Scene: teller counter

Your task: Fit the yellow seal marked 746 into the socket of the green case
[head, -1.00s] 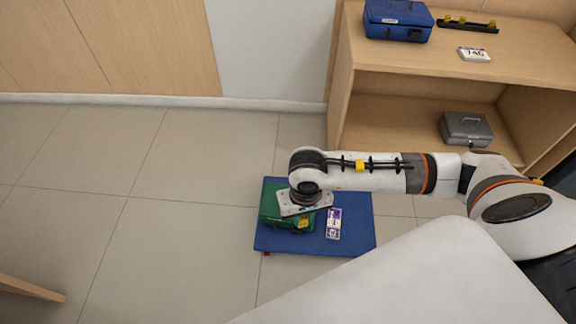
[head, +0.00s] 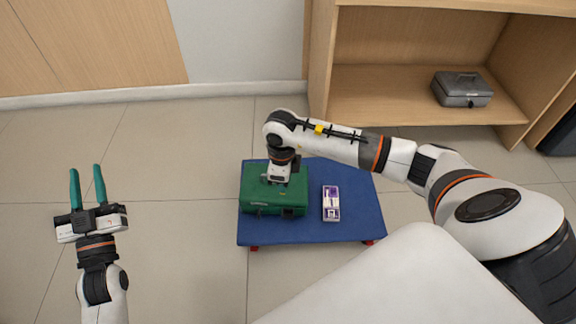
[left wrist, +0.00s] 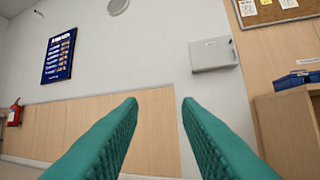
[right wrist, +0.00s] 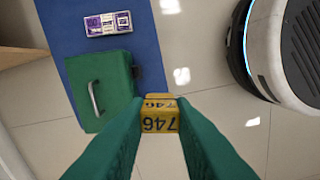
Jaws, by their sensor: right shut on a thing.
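The green case (head: 262,199) lies on a low blue platform (head: 345,229), and its handle shows in the right wrist view (right wrist: 112,78). My right gripper (right wrist: 158,115) is shut on the yellow seal marked 746 (right wrist: 158,123). In the right wrist view the seal is beside the case, apart from it in the picture. In the head view my right wrist is over the case's far part; its fingertips and the seal are hidden there. I cannot make out the socket. My left gripper (head: 86,170) is open and empty over the floor, left of the platform.
A small purple and white box (head: 331,203) lies on the platform right of the case. A grey cash box (head: 461,89) stands on the lower shelf (head: 420,110) of a wooden counter. The floor left of the platform is clear.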

